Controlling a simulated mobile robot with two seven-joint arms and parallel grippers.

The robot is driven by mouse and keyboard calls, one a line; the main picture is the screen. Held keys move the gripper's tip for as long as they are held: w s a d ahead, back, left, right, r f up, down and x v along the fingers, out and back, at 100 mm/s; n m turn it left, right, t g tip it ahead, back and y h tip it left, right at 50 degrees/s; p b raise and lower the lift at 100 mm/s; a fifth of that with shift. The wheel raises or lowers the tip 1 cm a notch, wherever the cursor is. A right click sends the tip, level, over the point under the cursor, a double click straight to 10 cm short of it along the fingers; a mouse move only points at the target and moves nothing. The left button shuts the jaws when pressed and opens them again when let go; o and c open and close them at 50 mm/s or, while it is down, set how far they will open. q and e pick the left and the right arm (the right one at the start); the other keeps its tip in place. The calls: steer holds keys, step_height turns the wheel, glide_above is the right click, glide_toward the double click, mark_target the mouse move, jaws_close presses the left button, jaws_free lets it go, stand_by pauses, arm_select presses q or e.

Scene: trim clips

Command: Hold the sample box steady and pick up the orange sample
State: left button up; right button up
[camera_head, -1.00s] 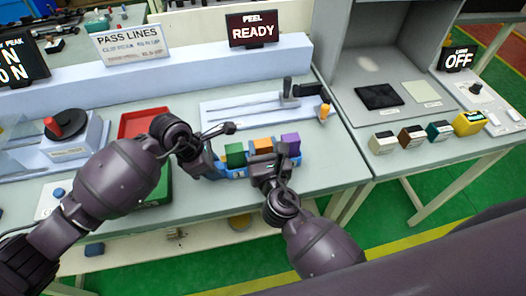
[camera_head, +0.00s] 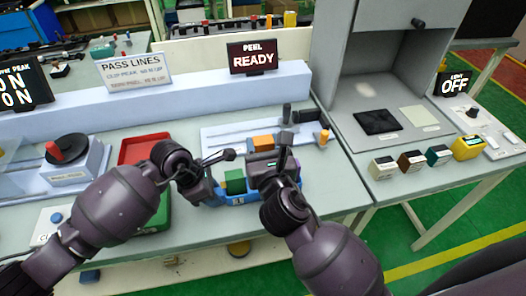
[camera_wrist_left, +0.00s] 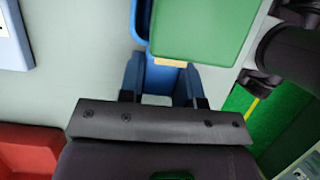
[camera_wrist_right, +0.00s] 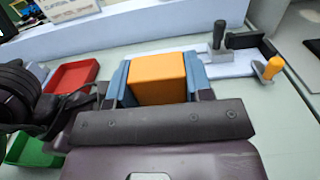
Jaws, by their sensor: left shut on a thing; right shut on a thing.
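The blue sample box (camera_head: 236,200) stands on the grey bench, holding a green sample (camera_head: 234,180). The green sample fills much of the left wrist view (camera_wrist_left: 205,30). My left gripper (camera_head: 213,190) is shut on the box's left end. The orange sample (camera_head: 263,143) is above the box, between the fingers of my right gripper (camera_head: 264,153), which is shut on it. In the right wrist view the orange sample (camera_wrist_right: 157,78) sits between both fingers.
A pale fixture with a rail (camera_head: 222,135) and an orange-tipped handle (camera_head: 324,136) lies behind the box. A red tray (camera_head: 140,150) and a green tray (camera_head: 163,213) are at left. Several small blocks (camera_head: 411,163) line the right bench. Bench in front is clear.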

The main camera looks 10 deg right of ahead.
arm_select(q)
steer(key=o, duration=1)
steer(key=v, duration=1.2)
steer(key=shift+s, duration=0.1)
arm_select(e)
steer(key=shift+s, duration=0.1)
